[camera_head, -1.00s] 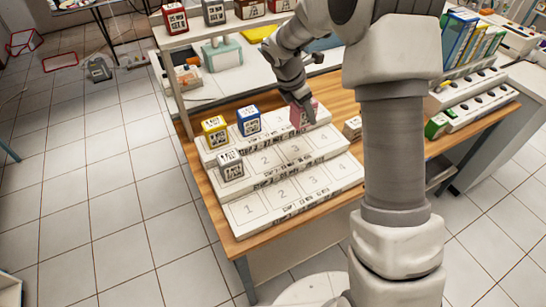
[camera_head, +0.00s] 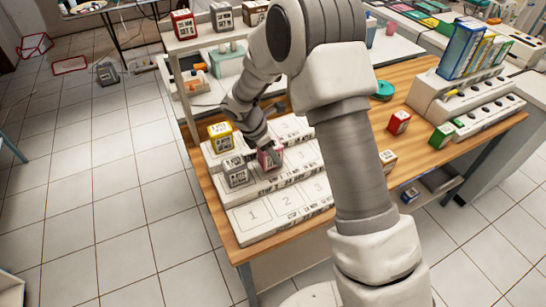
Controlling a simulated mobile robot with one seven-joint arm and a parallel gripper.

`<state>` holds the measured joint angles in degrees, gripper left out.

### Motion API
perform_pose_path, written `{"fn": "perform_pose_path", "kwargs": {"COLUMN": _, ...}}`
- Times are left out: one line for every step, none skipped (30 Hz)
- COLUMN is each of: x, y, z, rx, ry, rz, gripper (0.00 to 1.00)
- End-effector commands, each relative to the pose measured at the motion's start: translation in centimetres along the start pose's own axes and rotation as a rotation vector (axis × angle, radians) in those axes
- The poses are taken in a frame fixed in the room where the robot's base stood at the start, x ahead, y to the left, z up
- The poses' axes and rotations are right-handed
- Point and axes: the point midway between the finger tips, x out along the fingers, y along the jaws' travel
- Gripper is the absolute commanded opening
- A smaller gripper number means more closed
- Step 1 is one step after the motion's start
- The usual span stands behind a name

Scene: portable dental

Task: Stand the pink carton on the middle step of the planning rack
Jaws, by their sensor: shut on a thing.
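The planning rack (camera_head: 300,198) is a white three-step stand with numbered places on the wooden table. My gripper (camera_head: 268,147) is shut on the pink carton (camera_head: 270,160), from above. The carton is upright at the second place of the middle step, right of a grey carton (camera_head: 235,172). I cannot tell whether its base touches the step. A yellow carton (camera_head: 221,135) stands on the top step. The blue carton of the earlier view is hidden behind my arm, which also covers the rack's right side.
A red carton (camera_head: 399,122), a tan carton (camera_head: 387,160) and a green carton (camera_head: 443,134) stand on the table right of my arm. A white holder with books (camera_head: 462,50) is at the right. A shelf with several cartons rises behind the rack.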

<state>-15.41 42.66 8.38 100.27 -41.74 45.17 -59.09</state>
Motion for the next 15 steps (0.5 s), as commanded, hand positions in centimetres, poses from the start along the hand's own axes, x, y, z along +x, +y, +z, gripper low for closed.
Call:
{"fn": "perform_pose_path", "kwargs": {"x": 0.9, "y": -0.1, "z": -0.4, "rx": -0.002, "ry": 0.0, "rz": -0.003, "gripper": 0.0}}
{"fn": "perform_pose_path", "kwargs": {"x": 1.3, "y": -0.1, "z": -0.5, "rx": -0.001, "ry": 0.0, "rz": -0.003, "gripper": 0.0}}
{"fn": "perform_pose_path", "kwargs": {"x": 1.6, "y": -0.1, "z": -0.6, "rx": -0.001, "ry": 0.0, "rz": -0.002, "gripper": 0.0}}
{"fn": "perform_pose_path", "kwargs": {"x": 1.7, "y": 0.0, "z": -0.7, "rx": 0.0, "ry": 0.0, "rz": -0.002, "gripper": 0.0}}
{"fn": "perform_pose_path", "kwargs": {"x": 1.8, "y": 0.0, "z": -0.7, "rx": 0.0, "ry": 0.0, "rz": -0.001, "gripper": 0.0}}
{"fn": "perform_pose_path", "kwargs": {"x": 1.8, "y": 0.0, "z": -0.7, "rx": 0.001, "ry": 0.0, "rz": 0.0, "gripper": 0.0}}
{"fn": "perform_pose_path", "kwargs": {"x": 1.7, "y": 0.0, "z": -0.7, "rx": 0.001, "ry": 0.0, "rz": 0.001, "gripper": 0.0}}
{"fn": "perform_pose_path", "kwargs": {"x": 1.7, "y": 0.0, "z": -0.7, "rx": 0.001, "ry": 0.0, "rz": 0.001, "gripper": 0.0}}
{"fn": "perform_pose_path", "kwargs": {"x": 1.7, "y": 0.0, "z": -0.7, "rx": 0.001, "ry": 0.0, "rz": 0.0, "gripper": 0.0}}
{"fn": "perform_pose_path", "kwargs": {"x": 1.7, "y": 0.0, "z": -0.7, "rx": 0.001, "ry": 0.0, "rz": 0.0, "gripper": 0.0}}
{"fn": "perform_pose_path", "kwargs": {"x": 1.8, "y": 0.0, "z": -0.7, "rx": 0.001, "ry": 0.0, "rz": 0.0, "gripper": 0.0}}
{"fn": "perform_pose_path", "kwargs": {"x": 1.9, "y": 0.0, "z": -0.7, "rx": 0.0, "ry": 0.0, "rz": 0.0, "gripper": 0.0}}
{"fn": "perform_pose_path", "kwargs": {"x": 2.0, "y": 0.0, "z": -0.8, "rx": 0.0, "ry": 0.0, "rz": 0.0, "gripper": 0.0}}
{"fn": "perform_pose_path", "kwargs": {"x": 2.1, "y": 0.0, "z": -0.8, "rx": 0.0, "ry": 0.0, "rz": 0.0, "gripper": 0.0}}
{"fn": "perform_pose_path", "kwargs": {"x": 2.1, "y": 0.0, "z": -0.8, "rx": 0.0, "ry": 0.0, "rz": 0.0, "gripper": 0.59}}
